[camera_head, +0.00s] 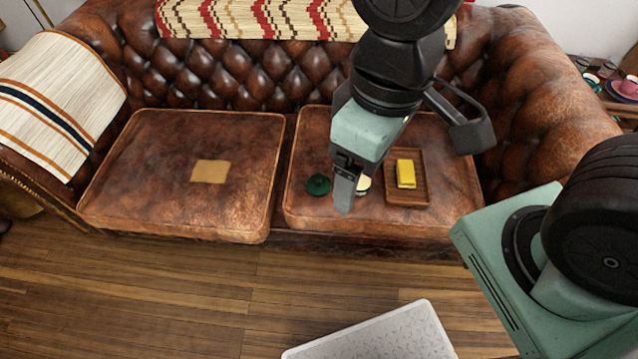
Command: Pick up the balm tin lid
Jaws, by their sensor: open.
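A small dark green round piece (318,185), which looks like the balm tin lid, lies on the right seat cushion of the brown leather sofa. My gripper (345,192) points down just to the right of it, over the front part of the same cushion. The gripper is open, seen edge-on, with nothing visible in it. A pale round thing (363,185), perhaps the balm tin, shows just right of the fingers and is partly hidden by them. I cannot tell how high the fingertips are above the cushion.
A wooden tray (391,198) holding a yellow block (406,173) lies right of the gripper. A tan square (210,171) lies on the left cushion (130,200). Striped throws cover the left armrest and backrest. A pale patterned panel (375,340) is at the bottom. Wooden floor shows in front.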

